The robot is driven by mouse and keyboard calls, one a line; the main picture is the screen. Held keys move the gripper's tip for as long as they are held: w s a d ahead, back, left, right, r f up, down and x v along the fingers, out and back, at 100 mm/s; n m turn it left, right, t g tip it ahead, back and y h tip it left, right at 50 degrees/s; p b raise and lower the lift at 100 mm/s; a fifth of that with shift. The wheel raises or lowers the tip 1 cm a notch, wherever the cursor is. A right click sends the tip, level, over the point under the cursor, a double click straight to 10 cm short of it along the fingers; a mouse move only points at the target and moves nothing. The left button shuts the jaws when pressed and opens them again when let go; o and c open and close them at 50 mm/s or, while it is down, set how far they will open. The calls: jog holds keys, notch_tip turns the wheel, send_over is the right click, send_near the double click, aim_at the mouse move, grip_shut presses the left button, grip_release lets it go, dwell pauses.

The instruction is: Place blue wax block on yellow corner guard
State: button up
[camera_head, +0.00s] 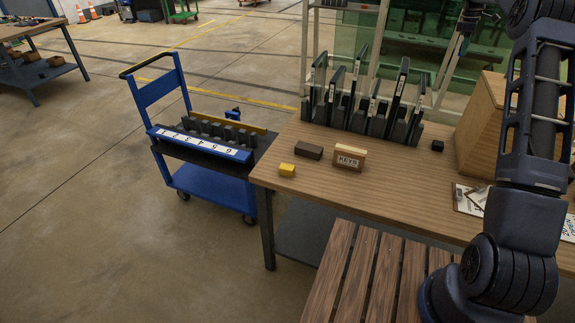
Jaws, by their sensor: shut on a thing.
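A small yellow block-like piece (287,170), which I take for the yellow corner guard, lies near the left edge of the wooden table (400,205). My gripper (465,42) is small and partly cut off at the top right, left of my arm's upper link. It is shut on a small bluish thing at its tips, which I take for the blue wax block, though its shape is hard to make out. My gripper is above and well to the right of the yellow piece, not touching it.
A dark brown block (308,150) and a KEYS block (350,158) stand right of the yellow piece. A rack of upright dark panels (365,110) lines the table's back. A small black cube (437,146) and wooden box (485,115) are right. A blue cart (200,150) stands left.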

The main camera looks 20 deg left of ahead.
jog(key=r, duration=0.5)
jog(key=shift+a+r, duration=0.25)
jog(key=shift+a, duration=0.1)
jog(key=s+a+n+t, duration=0.1)
jog(key=s+a+n, duration=0.2)
jog(key=s+a, duration=0.65)
jog(key=s+a+r+n, duration=0.1)
jog(key=s+a+n, duration=0.25)
jog(key=a, duration=1.05)
jog(key=s+a+n+t, duration=0.1)
jog(key=s+a+n, duration=0.2)
jog(key=s+a, duration=0.6)
jog(key=n+y, duration=0.2)
jog(key=n, duration=0.9)
send_over(288, 165)
jog(key=s, duration=0.1)
jog(key=f, duration=0.2)
jog(key=shift+m, duration=0.25)
notch_tip(288, 165, down, 37)
jog(key=shift+w+f, duration=0.1)
jog(key=shift+w, duration=0.05)
jog(key=shift+f, duration=0.15)
jog(key=o, duration=1)
